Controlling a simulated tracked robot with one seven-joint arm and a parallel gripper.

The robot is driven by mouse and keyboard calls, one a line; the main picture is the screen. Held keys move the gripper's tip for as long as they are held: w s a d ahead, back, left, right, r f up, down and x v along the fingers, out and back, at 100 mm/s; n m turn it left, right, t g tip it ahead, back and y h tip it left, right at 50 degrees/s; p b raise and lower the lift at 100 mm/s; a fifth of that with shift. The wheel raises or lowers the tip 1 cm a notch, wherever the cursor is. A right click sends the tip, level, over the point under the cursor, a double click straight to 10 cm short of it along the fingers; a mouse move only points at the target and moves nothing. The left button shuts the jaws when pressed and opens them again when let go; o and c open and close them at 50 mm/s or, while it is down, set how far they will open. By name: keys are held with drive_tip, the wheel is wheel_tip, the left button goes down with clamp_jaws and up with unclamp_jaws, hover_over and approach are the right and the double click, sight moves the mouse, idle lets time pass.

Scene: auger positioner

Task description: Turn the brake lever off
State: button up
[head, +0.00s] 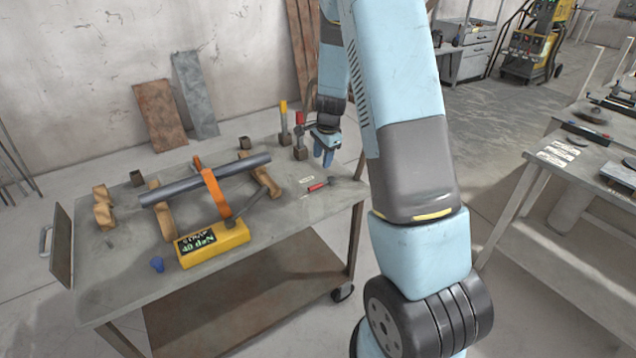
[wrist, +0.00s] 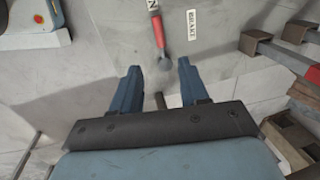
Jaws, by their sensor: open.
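The brake lever (head: 318,187) is a small red-handled lever on the right part of the cart top. In the wrist view the lever (wrist: 158,32) has its red grip pointing up the picture, toward a partly cut-off label ending in "N" (wrist: 152,5). Its grey round end lies lower, near the gap between my fingertips. A white "BRAKE" label (wrist: 192,24) is right of it. My gripper (head: 325,158) is open, with blue fingers pointing down, behind the lever in the head view. In the wrist view my gripper (wrist: 158,66) is empty and apart from the red grip.
The cart top (head: 270,222) carries a dark pipe (head: 185,188) with an orange strap, a yellow block (head: 213,243) and a blue knob (head: 157,264). A yellow-topped post (head: 284,125) and a red-topped post (head: 300,137) stand close left of my gripper. Bare surface surrounds the lever.

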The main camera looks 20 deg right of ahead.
sight(318, 185)
drive_tip(key=f, duration=0.4)
drive_tip(key=w+f, duration=0.1)
drive_tip(key=f, duration=0.3)
drive_tip(key=w+f, duration=0.1)
drive_tip(key=f, duration=0.3)
drive_tip(key=shift+w+a, duration=0.15)
drive_tip(key=shift+a, duration=0.15)
drive_tip(key=shift+c, duration=0.4)
clamp_jaws()
